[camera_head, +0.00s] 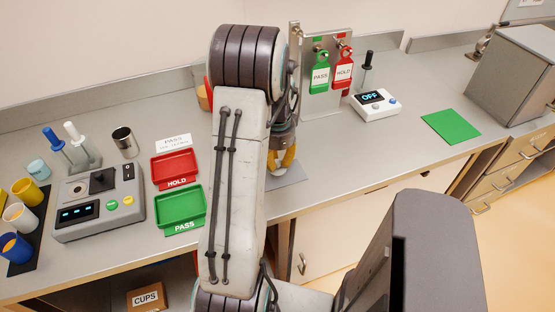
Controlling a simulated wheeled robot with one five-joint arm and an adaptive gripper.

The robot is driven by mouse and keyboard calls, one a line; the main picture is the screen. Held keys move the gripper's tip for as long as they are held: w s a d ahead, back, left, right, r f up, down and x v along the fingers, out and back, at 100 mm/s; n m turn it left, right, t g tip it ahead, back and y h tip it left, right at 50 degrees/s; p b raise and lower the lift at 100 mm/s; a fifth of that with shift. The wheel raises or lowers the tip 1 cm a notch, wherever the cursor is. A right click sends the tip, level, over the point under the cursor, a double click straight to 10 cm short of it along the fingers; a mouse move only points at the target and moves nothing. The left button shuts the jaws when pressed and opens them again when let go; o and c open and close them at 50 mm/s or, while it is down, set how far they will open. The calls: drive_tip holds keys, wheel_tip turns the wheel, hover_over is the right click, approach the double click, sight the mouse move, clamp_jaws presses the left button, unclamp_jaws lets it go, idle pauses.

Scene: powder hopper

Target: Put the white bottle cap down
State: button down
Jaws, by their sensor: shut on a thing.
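My gripper (283,160) has yellow-orange fingers and points down over the worktop, just right of my pale upper arm link. It is over or near a flat grey patch (292,174) close to the worktop's front edge. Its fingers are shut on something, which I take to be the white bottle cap. I cannot make out the cap itself; the fingers and my arm hide it. I cannot tell how high the gripper is above the worktop.
Left are a red HOLD tray (175,167), a green PASS tray (180,207), a grey device (98,204) and cups. Behind my arm is a partly hidden orange thing (203,98). Right are a tag stand (319,95), an OFF device (376,104) and a green mat (450,126).

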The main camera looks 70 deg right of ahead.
drive_tip(key=shift+f, duration=0.75)
drive_tip(key=shift+f, duration=0.15)
drive_tip(key=c, duration=1.2)
unclamp_jaws()
